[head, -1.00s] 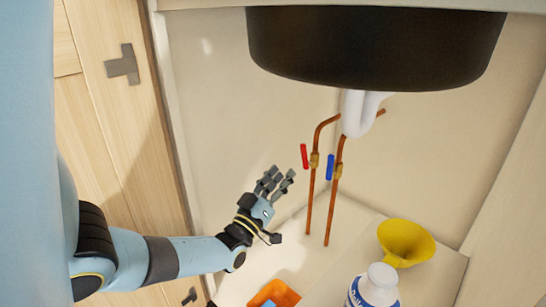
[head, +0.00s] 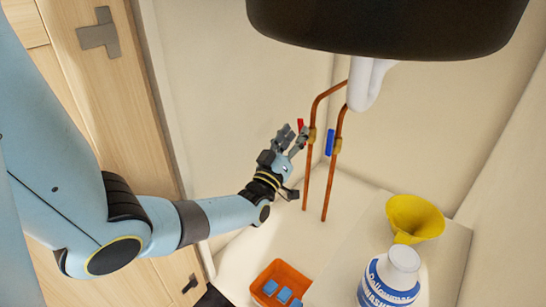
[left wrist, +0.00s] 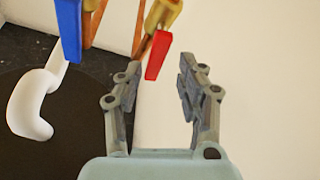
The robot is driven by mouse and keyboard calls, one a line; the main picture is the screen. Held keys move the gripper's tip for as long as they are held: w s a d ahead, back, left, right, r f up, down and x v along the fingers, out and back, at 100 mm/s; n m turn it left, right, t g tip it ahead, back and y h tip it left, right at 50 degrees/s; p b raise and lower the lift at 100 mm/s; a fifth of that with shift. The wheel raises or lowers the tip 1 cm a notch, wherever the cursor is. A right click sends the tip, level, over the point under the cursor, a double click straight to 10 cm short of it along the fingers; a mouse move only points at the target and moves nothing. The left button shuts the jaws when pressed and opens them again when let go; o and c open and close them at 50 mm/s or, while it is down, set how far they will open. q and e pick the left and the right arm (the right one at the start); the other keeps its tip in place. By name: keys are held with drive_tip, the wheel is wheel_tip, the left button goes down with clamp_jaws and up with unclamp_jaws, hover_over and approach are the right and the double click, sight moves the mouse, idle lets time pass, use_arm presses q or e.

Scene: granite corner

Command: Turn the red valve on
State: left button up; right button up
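The red valve handle (head: 300,125) is on the left copper pipe under the sink; in the head view only its top shows above my fingers. In the left wrist view the red handle (left wrist: 158,55) points between the two fingertips, nearer the left finger. My left gripper (head: 293,137) is open, with its fingers spread (left wrist: 165,72) close to the handle; contact cannot be told. The blue valve handle (head: 330,142) is on the right copper pipe, and shows at the upper left in the left wrist view (left wrist: 70,30). My right gripper is not in view.
The black sink bowl (head: 385,25) and white drain pipe (head: 367,85) hang above and right of the pipes. A yellow funnel (head: 415,216), a white-and-blue bottle (head: 392,280) and an orange box (head: 280,285) with blue things stand on the cabinet floor. Wooden doors are at left.

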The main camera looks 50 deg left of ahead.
use_arm(q)
drive_tip(key=shift+x, duration=1.2)
drive_tip(key=s+d+f+n+g+y+p, duration=0.1)
drive_tip(key=s+f+n, duration=0.4)
drive_tip(key=s, duration=0.6)
drive_tip(key=shift+s+d+f+n+g+y, duration=0.2)
drive_tip(key=shift+d+f+n+g+y, duration=0.2)
drive_tip(key=shift+d+y, duration=0.3)
drive_tip(key=shift+d+r+p, duration=0.1)
drive_tip(key=shift+p, duration=0.2)
